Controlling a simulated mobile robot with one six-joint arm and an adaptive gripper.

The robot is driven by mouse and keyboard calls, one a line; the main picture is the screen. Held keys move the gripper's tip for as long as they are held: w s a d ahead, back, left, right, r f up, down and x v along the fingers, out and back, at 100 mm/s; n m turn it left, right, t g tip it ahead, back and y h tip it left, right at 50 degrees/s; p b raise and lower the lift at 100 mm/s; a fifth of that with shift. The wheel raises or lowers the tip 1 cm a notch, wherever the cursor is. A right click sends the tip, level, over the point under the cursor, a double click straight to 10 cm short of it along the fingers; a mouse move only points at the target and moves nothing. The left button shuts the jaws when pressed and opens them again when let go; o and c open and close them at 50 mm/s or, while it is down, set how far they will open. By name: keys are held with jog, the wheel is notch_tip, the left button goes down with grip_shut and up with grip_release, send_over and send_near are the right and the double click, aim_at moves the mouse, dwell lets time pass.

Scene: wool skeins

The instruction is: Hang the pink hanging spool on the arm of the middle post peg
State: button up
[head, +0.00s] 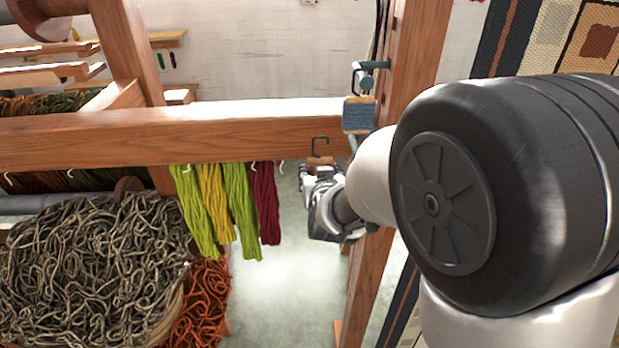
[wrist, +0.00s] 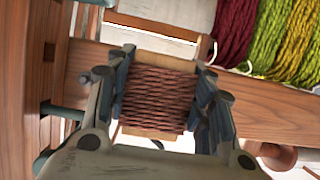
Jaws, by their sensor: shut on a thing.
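My gripper (head: 318,172) is shut on the pink hanging spool, a brownish-pink wound spool (wrist: 157,98) between both fingers in the wrist view. The wooden post (head: 412,70) rises to the right, partly behind my arm. A teal peg (head: 352,142) shows right of the hook, mostly hidden. In the wrist view a teal peg (wrist: 62,111) sticks out of the post, left of the spool.
A blue spool (head: 358,114) hangs from an upper teal peg (head: 374,65), close to the gripper's upper right. A wooden beam (head: 200,135) crosses behind. Green, yellow and dark red skeins (head: 238,205) hang left. A basket of grey-brown yarn (head: 90,265) stands lower left.

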jog(key=shift+d+p, duration=0.5)
jog(key=shift+d, duration=3.3)
jog(key=shift+f+b, duration=0.6)
jog(key=shift+b, duration=0.3)
jog(key=o, duration=1.1)
jog(key=shift+o, duration=0.2)
jog(key=shift+s, duration=0.1)
